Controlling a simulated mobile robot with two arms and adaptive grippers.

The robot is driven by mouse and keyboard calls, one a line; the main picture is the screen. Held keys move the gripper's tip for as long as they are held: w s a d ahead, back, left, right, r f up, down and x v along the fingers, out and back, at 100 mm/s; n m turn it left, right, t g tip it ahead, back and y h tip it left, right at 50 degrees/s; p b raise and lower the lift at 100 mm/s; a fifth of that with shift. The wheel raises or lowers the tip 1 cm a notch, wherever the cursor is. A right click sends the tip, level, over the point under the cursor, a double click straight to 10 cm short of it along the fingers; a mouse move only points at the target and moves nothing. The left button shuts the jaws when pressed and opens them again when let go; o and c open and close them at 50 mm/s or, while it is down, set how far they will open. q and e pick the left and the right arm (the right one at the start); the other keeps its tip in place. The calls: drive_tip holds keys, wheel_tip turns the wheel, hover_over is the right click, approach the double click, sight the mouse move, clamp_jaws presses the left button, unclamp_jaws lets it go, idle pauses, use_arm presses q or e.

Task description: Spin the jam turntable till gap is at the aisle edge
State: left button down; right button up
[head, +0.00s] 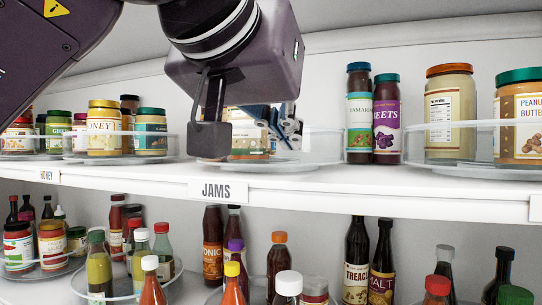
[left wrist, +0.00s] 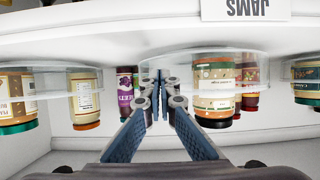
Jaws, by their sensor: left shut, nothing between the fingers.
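The jam turntable (head: 322,150) is a low clear round tray on the upper shelf, behind the JAMS label (head: 218,191). My left gripper (head: 287,124) is at its rim in the head view, with the wrist hiding much of its left side. A jar with a pale label (head: 250,146) shows partly behind the wrist. The right part of the turntable looks bare. The left wrist view is upside down: the blue fingers (left wrist: 161,82) are together and empty beside the turntable (left wrist: 205,62) and its pale-labelled jar (left wrist: 215,88). My right gripper is not in view.
Tamari and beets jars (head: 386,118) stand just right of the turntable. Another turntable (head: 437,160) with large jars is farther right, and a honey turntable (head: 120,155) is left. Bottles fill the lower shelf. The front shelf strip (head: 390,185) is clear.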

sight(258, 143)
use_arm(q)
drive_tip(key=shift+w, duration=0.2)
drive_tip(key=shift+w+a+p, duration=0.15)
drive_tip(key=shift+w+p, duration=0.15)
drive_tip(key=shift+w, duration=0.05)
drive_tip(key=shift+w+a, duration=0.1)
drive_tip(key=shift+w, duration=0.25)
drive_tip(key=shift+a, duration=0.1)
drive_tip(key=shift+s+a, duration=0.2)
drive_tip(key=shift+a, duration=0.85)
drive_tip(key=shift+w+a, duration=0.1)
drive_tip(key=shift+a, duration=1.1)
